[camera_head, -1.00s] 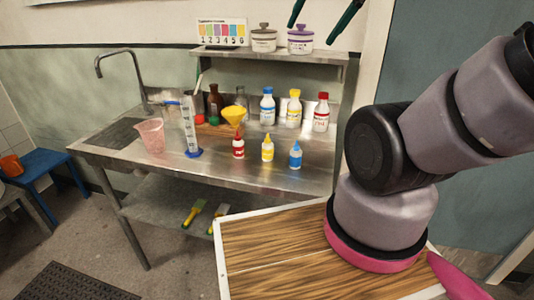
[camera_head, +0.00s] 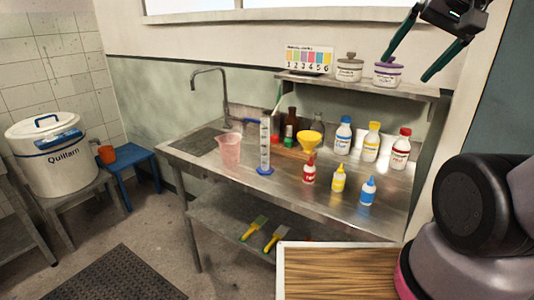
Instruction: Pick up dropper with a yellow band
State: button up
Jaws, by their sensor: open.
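A small white bottle with a yellow band and a pointed yellow tip, the dropper (camera_head: 339,180), stands upright on the steel counter. It is between a similar red-banded dropper (camera_head: 309,170) on its left and a blue-banded one (camera_head: 368,190) on its right. My gripper (camera_head: 407,66) is at the upper right of the picture, in front of the shelf area. Its two dark green fingers are spread wide with nothing between them. It is apart from the dropper and appears well above it.
Behind stand larger bottles with blue (camera_head: 343,135), yellow (camera_head: 371,143) and red caps (camera_head: 400,150), plus a yellow funnel (camera_head: 310,141). A measuring cylinder (camera_head: 265,150) and pink beaker (camera_head: 229,149) stand left. A shelf (camera_head: 360,87) overhangs the back. Open floor lies left.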

aim_at(338, 182)
jog(key=k+j+z, duration=0.1)
jog(key=j, duration=0.3)
jog(key=k+j+z, duration=0.1)
jog(key=j, duration=0.35)
jog(key=k+j+z, duration=0.1)
jog(key=j, duration=0.3)
jog(key=k+j, duration=0.15)
jog(key=j, duration=0.25)
jog(key=k+j+z, duration=0.15)
jog(key=j, duration=0.25)
